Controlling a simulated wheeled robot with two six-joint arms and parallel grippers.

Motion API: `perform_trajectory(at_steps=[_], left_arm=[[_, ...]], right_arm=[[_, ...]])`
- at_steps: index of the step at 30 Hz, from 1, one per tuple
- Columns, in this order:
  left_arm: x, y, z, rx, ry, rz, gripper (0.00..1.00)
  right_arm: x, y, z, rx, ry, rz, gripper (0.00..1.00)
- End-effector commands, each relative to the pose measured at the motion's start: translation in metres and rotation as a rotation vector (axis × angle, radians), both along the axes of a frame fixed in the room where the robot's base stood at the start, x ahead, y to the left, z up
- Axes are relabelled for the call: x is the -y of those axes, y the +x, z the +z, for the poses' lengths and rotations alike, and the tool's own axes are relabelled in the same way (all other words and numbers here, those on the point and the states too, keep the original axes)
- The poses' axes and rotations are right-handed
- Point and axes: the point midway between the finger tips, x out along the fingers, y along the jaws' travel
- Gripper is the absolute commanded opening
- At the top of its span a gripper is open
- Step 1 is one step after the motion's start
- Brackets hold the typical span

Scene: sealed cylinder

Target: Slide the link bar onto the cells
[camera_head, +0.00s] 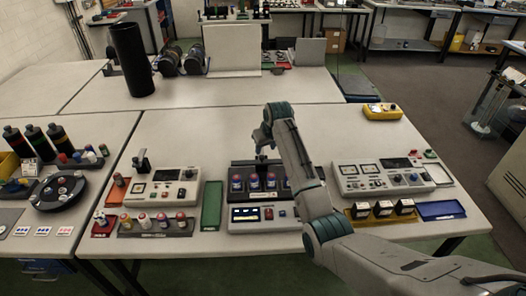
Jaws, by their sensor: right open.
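Several small cells (254,183) with blue sides stand upright in a row in a dark fixture at the middle of the table. My right arm comes in from the lower right and passes in front of the fixture's right part. My right gripper (262,152) points down just above or behind the row of cells. It is small and dark here, and I see nothing held in it. It is open. I cannot make out the link bar; it may be hidden by my arm or too small to tell. My left gripper is not in view.
A grey-white device with a display (258,214) sits in front of the cells. Control boxes stand left (164,188) and right (382,178). A green tray (211,205), a blue tray (441,210) and several black blocks (383,209) lie near the front.

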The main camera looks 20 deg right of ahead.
Motion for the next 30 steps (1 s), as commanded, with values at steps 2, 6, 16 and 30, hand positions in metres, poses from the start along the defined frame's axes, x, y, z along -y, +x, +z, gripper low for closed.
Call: perform_trajectory(at_steps=[2, 6, 16, 30], left_arm=[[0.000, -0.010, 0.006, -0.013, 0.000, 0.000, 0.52], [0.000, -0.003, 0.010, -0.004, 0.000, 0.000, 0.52], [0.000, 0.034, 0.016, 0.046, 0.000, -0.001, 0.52], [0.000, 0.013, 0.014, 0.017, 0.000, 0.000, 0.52]], right_arm=[[-0.001, 0.005, -0.012, -0.005, 0.000, 0.000, 0.43], [-0.002, 0.014, -0.032, -0.002, 0.000, 0.000, 0.43], [-0.003, 0.022, -0.053, 0.000, 0.000, 0.001, 0.43], [-0.004, 0.022, -0.053, 0.001, 0.000, 0.000, 0.00]])
